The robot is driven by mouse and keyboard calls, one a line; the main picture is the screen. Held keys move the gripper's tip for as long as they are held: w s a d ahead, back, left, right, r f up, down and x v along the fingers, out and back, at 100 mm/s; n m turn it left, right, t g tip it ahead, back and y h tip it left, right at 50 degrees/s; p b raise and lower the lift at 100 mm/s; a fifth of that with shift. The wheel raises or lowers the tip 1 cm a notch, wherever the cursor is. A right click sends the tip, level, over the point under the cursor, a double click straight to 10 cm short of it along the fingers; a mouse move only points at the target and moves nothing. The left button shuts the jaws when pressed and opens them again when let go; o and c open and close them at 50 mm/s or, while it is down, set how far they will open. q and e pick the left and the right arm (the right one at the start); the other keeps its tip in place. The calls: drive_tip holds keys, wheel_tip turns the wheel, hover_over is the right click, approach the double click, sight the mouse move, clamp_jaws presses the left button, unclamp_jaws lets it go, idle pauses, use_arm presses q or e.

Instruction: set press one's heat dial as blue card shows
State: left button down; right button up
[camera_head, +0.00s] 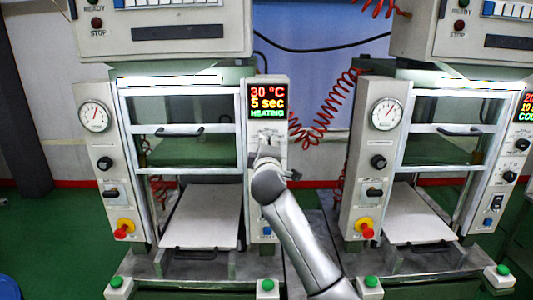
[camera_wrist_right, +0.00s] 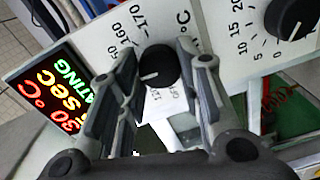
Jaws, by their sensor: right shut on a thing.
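My right gripper (camera_head: 268,148) is at the right-hand panel of the left press (camera_head: 184,84), below its display (camera_head: 267,100), which reads 30 °C, 5 sec, HEATING. In the right wrist view the gripper (camera_wrist_right: 157,64) is shut on a round black heat dial (camera_wrist_right: 158,67), one finger on each side. The dial has a white pointer line toward the lower left; marks 160 and 170 and a °C sign are around it. The exact setting is hard to read. In the head view my gripper and arm hide the dial. No blue card shows. My left gripper is out of view.
A second black dial (camera_wrist_right: 291,15) with marks 10, 15 and 20 is close beside, in the wrist view. A similar press (camera_head: 422,84) stands at the right. A red coiled hose (camera_head: 322,115) hangs between the presses. Green buttons (camera_head: 267,285) line the front.

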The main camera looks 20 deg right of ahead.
drive_tip(key=m+b, duration=0.1)
drive_tip(key=m, duration=0.4)
drive_tip(key=shift+b, duration=0.35)
idle(0.4)
drive_tip(key=o, duration=1)
drive_tip(key=shift+d, duration=0.1)
drive_tip(key=shift+o, duration=0.2)
drive_tip(key=shift+s, duration=0.1)
drive_tip(key=v, duration=1.1)
drive_tip(key=shift+s, duration=0.4)
